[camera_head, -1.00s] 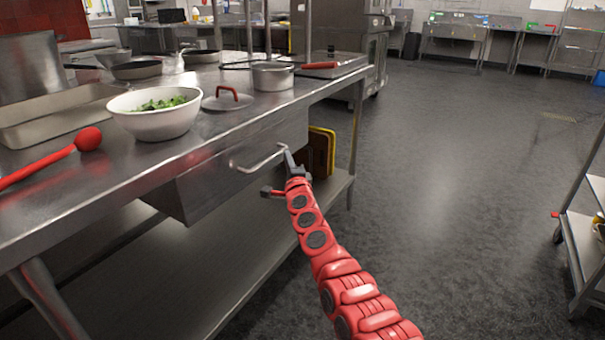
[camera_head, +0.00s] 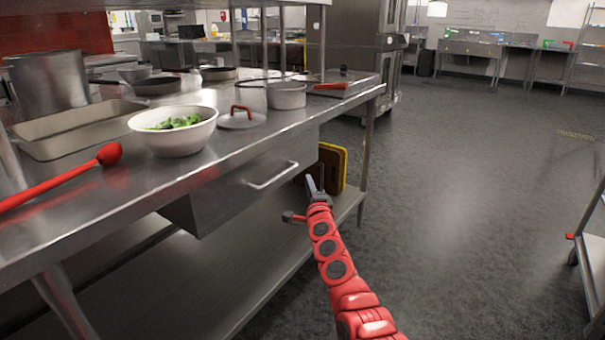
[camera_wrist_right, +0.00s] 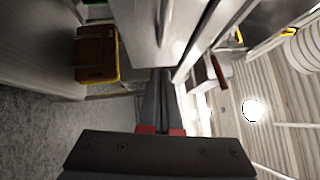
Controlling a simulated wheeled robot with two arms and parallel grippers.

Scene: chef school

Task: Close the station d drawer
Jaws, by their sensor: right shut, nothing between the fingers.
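The steel drawer (camera_head: 225,195) hangs under the worktop of the steel table (camera_head: 70,205), and its front looks close to the table's front edge. I cannot tell whether a small gap remains. Its bar handle (camera_head: 272,178) is on the front; the drawer front also shows in the right wrist view (camera_wrist_right: 142,32), with the handle (camera_wrist_right: 164,20). My right gripper (camera_head: 313,187) is shut and empty, just right of and below the handle's right end, apart from it. Its fingers show side by side in the wrist view (camera_wrist_right: 160,98). My left gripper is not in view.
Brown and yellow boards (camera_head: 335,168) stand on the lower shelf (camera_head: 235,265) behind my right gripper. A white bowl of greens (camera_head: 172,140), a red-ended utensil (camera_head: 75,178), a lid (camera_head: 241,119) and pots are on the worktop.

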